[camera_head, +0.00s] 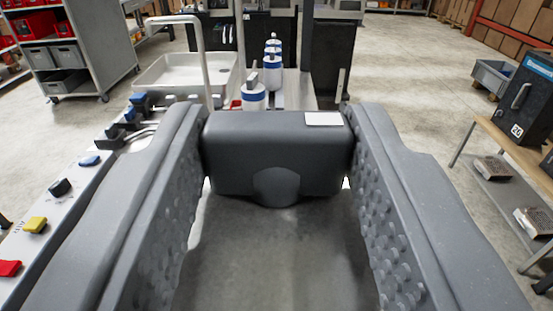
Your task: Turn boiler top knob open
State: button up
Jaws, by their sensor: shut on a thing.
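My gripper (278,150) fills the lower middle of the view, with one studded grey finger on each side. It is shut on a wide dark grey knob (240,150), which spans the gap between the fingertips. The knob has a white mark on its top right edge and a rounded bulge low on its near side. I take it as the boiler top knob. The boiler body is not clearly seen; a grey surface shows below, between the fingers.
A light panel (62,215) with red, yellow, black and blue controls runs along the left. A white basin (180,75) and blue-and-white bottles (254,98) stand beyond the knob. A bench (500,150) with a dark box (525,97) is at right. Open floor lies between.

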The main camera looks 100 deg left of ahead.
jog(key=shift+s+a, duration=0.2)
jog(key=o, duration=1)
jog(key=shift+s, duration=0.1)
jog(key=shift+w+d, duration=0.15)
jog(key=shift+w, duration=0.1)
jog(key=shift+w+d, duration=0.1)
jog(key=shift+d, duration=0.1)
jog(key=p+v, duration=0.2)
jog(key=v, duration=1.1)
jog(key=shift+d+f, duration=0.1)
